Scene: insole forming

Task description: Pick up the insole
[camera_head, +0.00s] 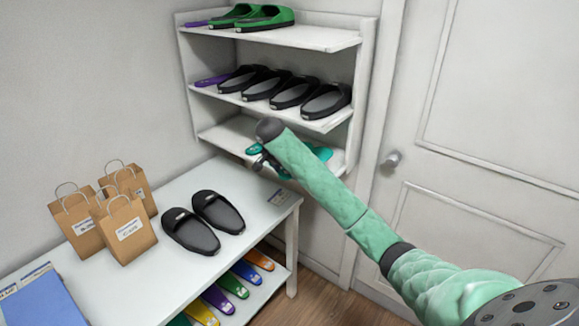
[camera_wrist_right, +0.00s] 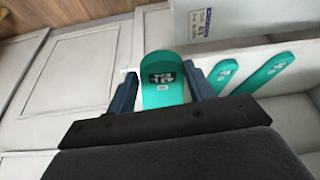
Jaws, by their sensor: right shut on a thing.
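My right gripper (camera_head: 262,160) is at the front of the lowest shelf of the white wall rack. In the right wrist view my right gripper (camera_wrist_right: 163,76) has a dark finger on each side of a teal-green insole (camera_wrist_right: 163,92) with dark print on it, and is shut on it. In the head view my arm and gripper hide most of this insole. Two more teal insoles (camera_wrist_right: 222,74) (camera_wrist_right: 266,73) lie beside it in the wrist view. Teal also shows behind my arm in the head view (camera_head: 322,153). My left gripper is not in view.
The rack (camera_head: 366,85) holds black slippers (camera_head: 290,93) on its middle shelf and green ones (camera_head: 265,18) on top. A white table (camera_head: 262,200) carries paper bags (camera_head: 125,229) and black slippers (camera_head: 190,232). Colored insoles (camera_head: 218,298) lie beneath. A door (camera_head: 480,100) stands at right.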

